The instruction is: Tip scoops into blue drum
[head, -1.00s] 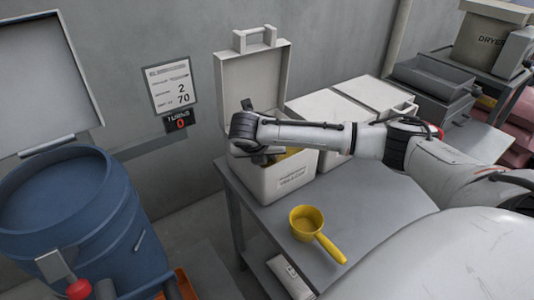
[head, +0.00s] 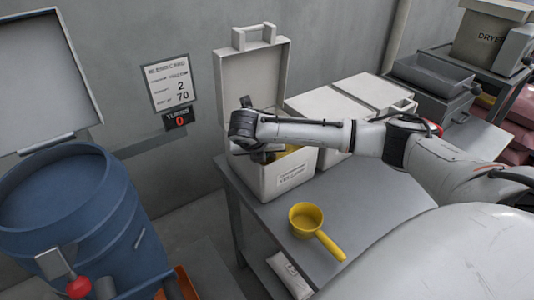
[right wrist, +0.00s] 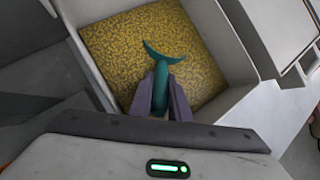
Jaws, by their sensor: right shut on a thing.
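The blue drum (head: 80,215) stands open at the left, its grey lid (head: 40,80) raised behind it. A yellow scoop (head: 306,217) lies on the grey table, its handle pointing toward the lower right. My right gripper (right wrist: 160,88) is inside the open white bin (head: 290,176), shut on a teal scoop (right wrist: 160,72). The scoop's curved end lies against yellow granules (right wrist: 205,40) in the bin. In the head view, my wrist hides most of that gripper and the teal scoop. My left gripper is not in view.
A closed white bin (head: 345,107) stands right of the open one. A sign (head: 167,84) reading 2 and 70 and a counter at 0 (head: 180,117) are on the wall. A red knob (head: 79,288) is before the drum. The table front is mostly clear.

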